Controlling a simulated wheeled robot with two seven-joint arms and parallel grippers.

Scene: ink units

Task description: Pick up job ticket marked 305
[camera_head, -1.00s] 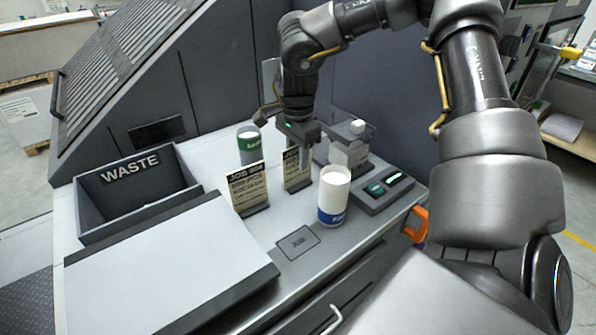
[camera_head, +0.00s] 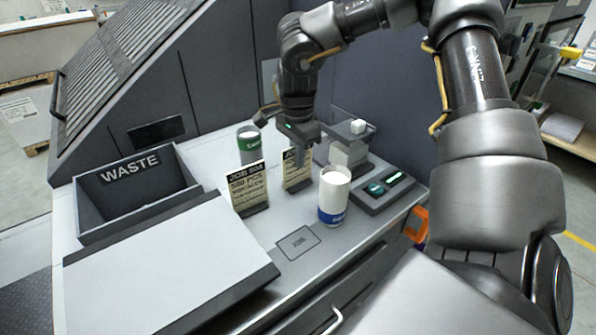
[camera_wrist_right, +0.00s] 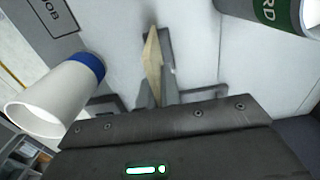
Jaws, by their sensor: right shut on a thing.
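Two cream job tickets with black headers stand upright in dark bases on the grey worktop. The front ticket (camera_head: 247,187) stands free; its header starts "JOB", with the number too small to read surely. The second ticket (camera_head: 297,170) stands just behind and right of it, its header partly covered by my right gripper (camera_head: 303,152), so its number is hidden. The gripper is shut on this second ticket from above. In the right wrist view, the ticket (camera_wrist_right: 153,62) shows nearly edge-on between the fingers (camera_wrist_right: 156,85). My left gripper is not in view.
A white cup with a blue band (camera_head: 334,196) stands close in front of the gripper. A green-banded cup (camera_head: 249,143) is behind the tickets. A control block (camera_head: 384,188) sits right, the waste bin (camera_head: 133,190) left. A marked JOB square (camera_head: 298,242) is clear.

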